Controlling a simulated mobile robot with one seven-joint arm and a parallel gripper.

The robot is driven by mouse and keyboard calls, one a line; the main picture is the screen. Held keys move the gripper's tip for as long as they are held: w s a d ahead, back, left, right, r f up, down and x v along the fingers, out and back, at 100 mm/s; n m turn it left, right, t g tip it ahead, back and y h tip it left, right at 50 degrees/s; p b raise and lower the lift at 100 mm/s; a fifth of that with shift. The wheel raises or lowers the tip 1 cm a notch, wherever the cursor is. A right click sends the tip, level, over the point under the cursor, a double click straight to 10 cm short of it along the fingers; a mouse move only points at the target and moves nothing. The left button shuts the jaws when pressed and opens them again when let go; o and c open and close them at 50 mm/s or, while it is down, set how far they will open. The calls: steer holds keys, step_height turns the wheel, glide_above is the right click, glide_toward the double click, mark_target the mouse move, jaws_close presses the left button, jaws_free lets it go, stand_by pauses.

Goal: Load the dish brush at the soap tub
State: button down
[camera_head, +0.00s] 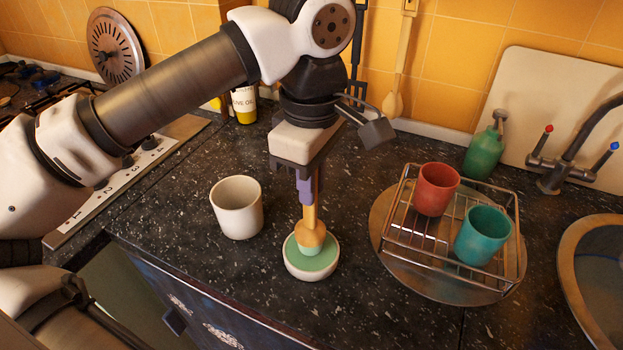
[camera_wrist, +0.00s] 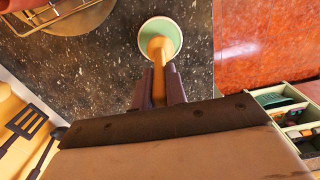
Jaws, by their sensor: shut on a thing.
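The dish brush (camera_head: 310,226) has an orange-yellow handle and a rounded head. It stands nearly upright with its head down in the soap tub. The soap tub (camera_head: 297,271) is a low white round dish with green soap inside, on the dark counter. My gripper (camera_head: 305,188) is shut on the brush handle above the tub. In the wrist view the brush (camera_wrist: 159,75) runs from between my fingers (camera_wrist: 159,88) to the tub (camera_wrist: 171,26). The head covers part of the green surface. The bristle tips are hidden, so how firmly they press on the soap cannot be told.
A white cup (camera_head: 237,208) stands just left of the tub. A wire rack (camera_head: 399,244) with a red cup (camera_head: 437,189) and a teal cup (camera_head: 483,236) is to the right. A green soap bottle (camera_head: 482,154) and sink (camera_head: 590,262) lie beyond. The counter's front edge is close.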

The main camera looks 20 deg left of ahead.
steer(key=shift+r+p, duration=1.9)
steer(key=shift+r, duration=1.2)
steer(key=shift+s, duration=0.1)
